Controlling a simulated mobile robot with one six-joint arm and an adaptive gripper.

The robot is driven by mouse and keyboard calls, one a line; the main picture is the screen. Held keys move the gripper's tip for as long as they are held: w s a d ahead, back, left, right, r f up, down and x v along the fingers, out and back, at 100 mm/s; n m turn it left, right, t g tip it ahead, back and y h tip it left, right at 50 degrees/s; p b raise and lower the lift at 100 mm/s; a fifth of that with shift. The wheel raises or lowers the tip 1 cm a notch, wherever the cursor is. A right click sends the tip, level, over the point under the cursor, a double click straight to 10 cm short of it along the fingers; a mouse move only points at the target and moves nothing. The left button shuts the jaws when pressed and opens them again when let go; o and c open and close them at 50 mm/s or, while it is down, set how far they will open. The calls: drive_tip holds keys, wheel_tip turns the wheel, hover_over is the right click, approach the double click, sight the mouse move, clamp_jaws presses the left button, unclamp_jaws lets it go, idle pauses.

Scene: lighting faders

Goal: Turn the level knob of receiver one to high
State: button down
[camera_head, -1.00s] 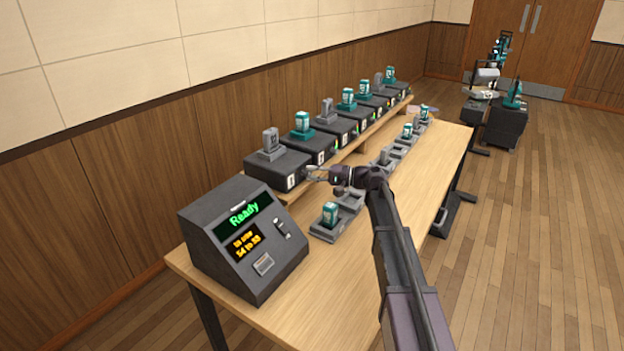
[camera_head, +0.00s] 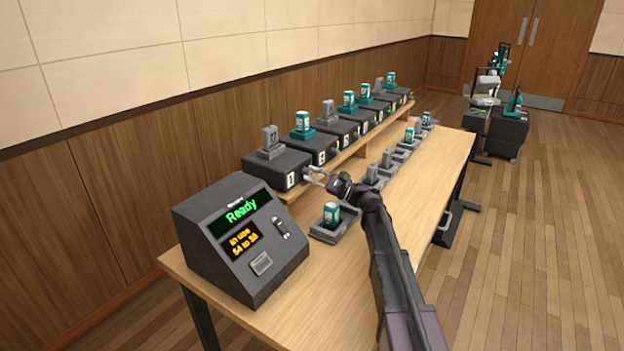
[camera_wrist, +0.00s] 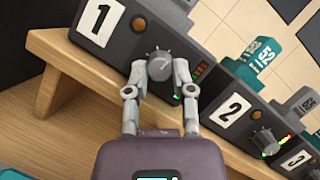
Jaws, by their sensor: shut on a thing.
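Receiver one (camera_head: 271,172) is a dark box with a white "1" plate at the near end of the shelf row. It also shows in the wrist view (camera_wrist: 120,45), with the "1" plate to the left of its grey level knob (camera_wrist: 159,65). My gripper (camera_wrist: 160,74) is shut on the knob, a fingertip on either side of it. In the head view my gripper (camera_head: 314,174) reaches the front of receiver one, and the knob is too small to make out there. An amber light (camera_wrist: 138,24) and a green light (camera_wrist: 177,97) sit near the knob.
Receiver two (camera_wrist: 235,108) stands close to the right, with its own knob (camera_wrist: 265,142). A console reading "Ready" (camera_head: 255,265) stands at the table's near end. Several charging cradles, one with a teal pack (camera_head: 331,214), line the table beside my arm.

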drive_tip(key=shift+w+m+t+b, duration=0.1)
drive_tip(key=shift+m+t+b, duration=0.35)
drive_tip(key=shift+m, duration=0.75)
drive_tip(key=shift+t, duration=0.35)
drive_tip(key=c, duration=0.5)
unclamp_jaws()
drive_tip(key=shift+c, duration=0.2)
drive_tip(key=shift+o, duration=0.3)
